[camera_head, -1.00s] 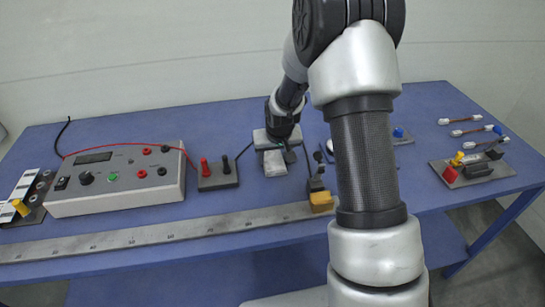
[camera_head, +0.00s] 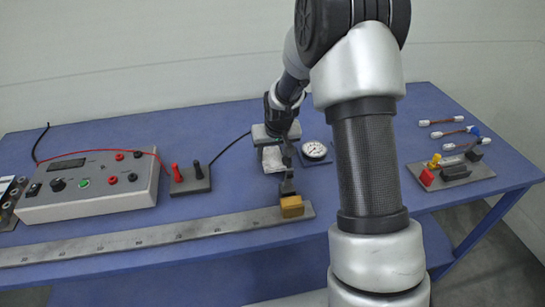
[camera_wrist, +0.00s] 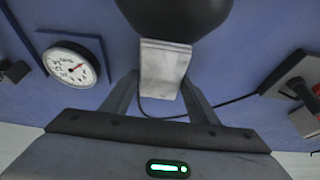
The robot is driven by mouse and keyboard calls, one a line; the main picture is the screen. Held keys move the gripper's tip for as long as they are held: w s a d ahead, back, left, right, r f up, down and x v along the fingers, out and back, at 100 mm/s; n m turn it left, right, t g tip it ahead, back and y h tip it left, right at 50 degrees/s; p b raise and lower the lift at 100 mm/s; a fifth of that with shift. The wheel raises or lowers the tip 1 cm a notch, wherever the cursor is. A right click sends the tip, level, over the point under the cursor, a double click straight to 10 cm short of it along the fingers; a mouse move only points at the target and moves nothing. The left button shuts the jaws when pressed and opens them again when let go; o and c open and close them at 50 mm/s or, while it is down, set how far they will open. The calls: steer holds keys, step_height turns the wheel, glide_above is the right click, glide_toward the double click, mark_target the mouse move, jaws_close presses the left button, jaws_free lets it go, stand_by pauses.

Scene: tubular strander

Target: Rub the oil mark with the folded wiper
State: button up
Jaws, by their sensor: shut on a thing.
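The folded wiper is a pale grey-white pad that shows in the wrist view (camera_wrist: 163,66) between the two dark fingers of my gripper (camera_wrist: 161,84). The fingers are shut on it. In the head view my gripper (camera_head: 275,148) is low over the middle of the blue bench, with the wiper (camera_head: 273,161) just below and in front of it. I cannot tell whether the wiper touches the bench top. I cannot make out the oil mark in either view.
A round white dial gauge (camera_head: 315,150) lies close right of my gripper. A terminal block (camera_head: 190,181) with red and black posts and a grey meter box (camera_head: 88,186) stand left. A long steel rule (camera_head: 150,237) with a yellow-brown block (camera_head: 291,207) runs along the front.

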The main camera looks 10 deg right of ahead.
steer(key=shift+a+r, duration=0.25)
steer(key=shift+r, duration=0.4)
steer(key=shift+r+p, duration=1.55)
steer(key=shift+r, duration=0.95)
